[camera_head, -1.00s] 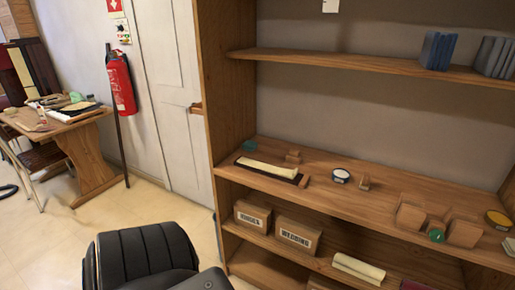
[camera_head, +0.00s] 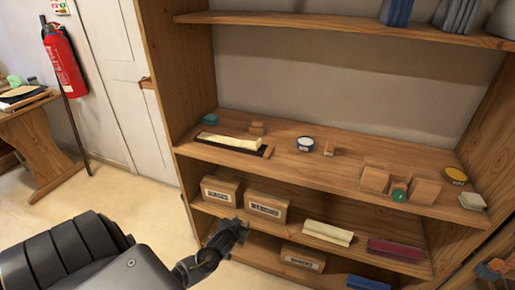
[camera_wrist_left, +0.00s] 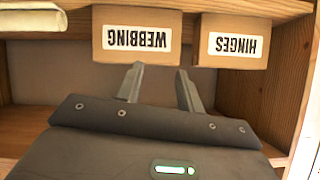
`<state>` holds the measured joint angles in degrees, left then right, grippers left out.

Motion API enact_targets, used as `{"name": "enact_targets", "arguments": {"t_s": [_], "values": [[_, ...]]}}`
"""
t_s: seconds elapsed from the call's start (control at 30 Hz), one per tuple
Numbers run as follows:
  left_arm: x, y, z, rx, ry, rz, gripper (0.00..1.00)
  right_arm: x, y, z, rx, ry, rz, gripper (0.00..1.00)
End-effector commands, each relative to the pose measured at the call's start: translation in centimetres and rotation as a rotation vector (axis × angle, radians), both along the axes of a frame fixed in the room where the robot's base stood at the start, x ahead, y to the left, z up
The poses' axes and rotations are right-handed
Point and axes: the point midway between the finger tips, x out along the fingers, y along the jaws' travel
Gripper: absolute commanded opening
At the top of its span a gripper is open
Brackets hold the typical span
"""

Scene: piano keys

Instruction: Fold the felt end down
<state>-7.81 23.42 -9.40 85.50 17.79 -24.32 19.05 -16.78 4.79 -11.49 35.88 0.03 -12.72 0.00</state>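A long cream strip (camera_head: 228,140), which looks like the felt, lies on a dark tray (camera_head: 205,144) at the left of the middle shelf. Its surface looks uneven toward the right end; the detail is too small to tell. Another cream piece (camera_head: 328,233) lies on the shelf below, and its end shows in the left wrist view (camera_wrist_left: 30,21). My left gripper (camera_head: 240,228) is below and in front of the tray, at the lower boxes. In the left wrist view its fingers (camera_wrist_left: 160,70) are apart with nothing between them.
The boxes marked HINGES (camera_head: 220,191) and WEBBING (camera_head: 266,207) stand on the lower shelf close to my left gripper. A red strip (camera_head: 395,250) lies lower right.

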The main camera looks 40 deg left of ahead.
Motion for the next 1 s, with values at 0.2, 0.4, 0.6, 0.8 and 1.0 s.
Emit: {"name": "enact_targets", "arguments": {"t_s": [0.2, 0.4, 0.6, 0.8, 1.0], "values": [[6.0, 1.0, 18.7, -0.069, -0.392, 0.035, 0.37, 0.0, -0.4, -0.9, -0.005, -0.001, 0.000, 0.63], [6.9, 1.5, 25.8, -0.101, -0.550, 0.040, 0.37, -1.0, -0.6, -1.0, -0.007, 0.013, 0.001, 0.63], [7.5, 2.3, 26.7, -0.094, -0.590, 0.041, 0.37, -1.2, -0.5, -1.0, -0.007, 0.016, 0.000, 0.63], [9.4, 2.9, 26.8, -0.092, -0.589, 0.040, 0.37, -0.9, 0.0, -0.7, -0.001, 0.012, -0.001, 0.63], [13.0, 4.2, 26.8, -0.092, -0.588, 0.041, 0.37, -0.9, 0.8, -0.3, 0.010, 0.010, -0.004, 0.63]]}}
